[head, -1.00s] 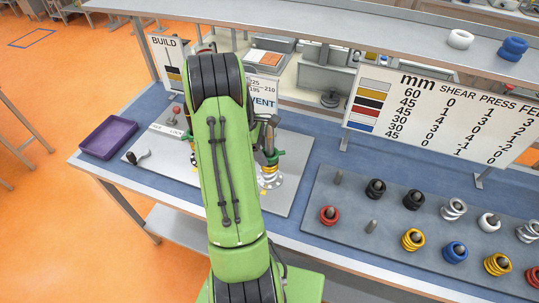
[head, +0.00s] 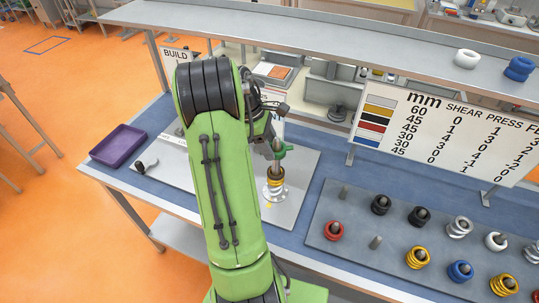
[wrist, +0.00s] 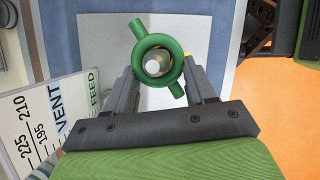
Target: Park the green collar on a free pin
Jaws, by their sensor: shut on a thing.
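The green collar (wrist: 178,46) is a ring with stubby handles. In the wrist view it lies between the fingers of my gripper (wrist: 160,72), which is shut on it. A grey round post end (wrist: 153,67) shows inside the ring. In the head view the collar (head: 286,150) is at the upper part of an upright post (head: 276,153) above yellow and white coils (head: 274,190); I cannot tell whether it still touches anything below. My arm hides most of the gripper there. Two bare pins, one at the back (head: 344,191) and one in front (head: 376,242), stand on the grey pin board (head: 330,262).
Other pins on the board carry red, black, white, yellow and blue rings. A value sign (head: 440,135) stands behind the board. A shelf (head: 300,35) runs above the back; blue bench is clear between the plates.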

